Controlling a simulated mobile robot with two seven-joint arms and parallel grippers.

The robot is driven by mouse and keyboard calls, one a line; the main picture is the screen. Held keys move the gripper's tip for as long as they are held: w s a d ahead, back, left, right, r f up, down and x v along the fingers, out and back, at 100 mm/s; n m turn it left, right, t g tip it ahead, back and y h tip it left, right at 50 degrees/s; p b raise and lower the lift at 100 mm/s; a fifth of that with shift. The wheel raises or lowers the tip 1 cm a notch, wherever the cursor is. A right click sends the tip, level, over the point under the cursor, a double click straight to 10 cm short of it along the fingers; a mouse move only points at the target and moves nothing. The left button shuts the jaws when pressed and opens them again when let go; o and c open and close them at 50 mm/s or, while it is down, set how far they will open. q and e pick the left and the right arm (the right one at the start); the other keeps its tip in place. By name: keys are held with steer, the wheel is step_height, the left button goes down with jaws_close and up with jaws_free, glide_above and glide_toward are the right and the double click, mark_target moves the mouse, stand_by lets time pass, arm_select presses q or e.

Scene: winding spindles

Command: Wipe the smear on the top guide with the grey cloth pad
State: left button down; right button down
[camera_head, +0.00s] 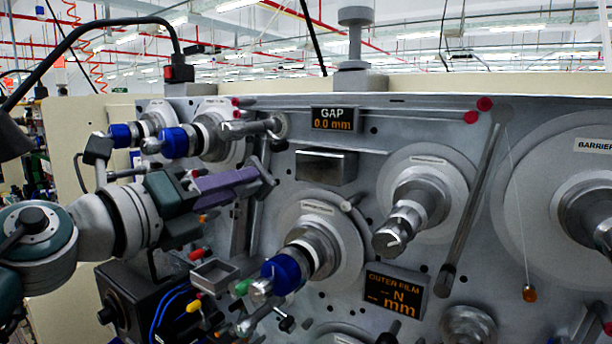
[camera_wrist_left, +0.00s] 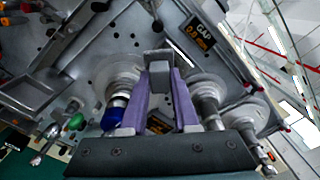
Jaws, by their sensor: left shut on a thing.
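My left gripper (camera_head: 262,172) comes in from the left in front of the machine panel, its purple fingers pointing right. It is shut on the grey cloth pad, which shows between the fingertips in the wrist view (camera_wrist_left: 160,75). In the head view, the pad is hard to tell from the grey parts around the fingertips. Long thin bars (camera_head: 350,112) with red ends run along the top of the panel, above the gripper. I cannot tell which part is the top guide, and no smear can be made out. My right gripper is not in view.
Spindles with blue collars (camera_head: 283,272) stick out below the gripper and at upper left (camera_head: 175,142). A bare spindle (camera_head: 405,225) juts out to the right. A GAP display (camera_head: 332,119) sits above a grey metal block (camera_head: 325,166). An open grey tray (camera_head: 214,275) lies below.

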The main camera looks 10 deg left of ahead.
mark_target(263, 178)
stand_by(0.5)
arm_select(q)
steer(key=shift+b+x, duration=0.9)
steer(key=shift+x, duration=2.65)
steer(key=shift+b+x, duration=0.85)
steer(key=shift+x, duration=0.1)
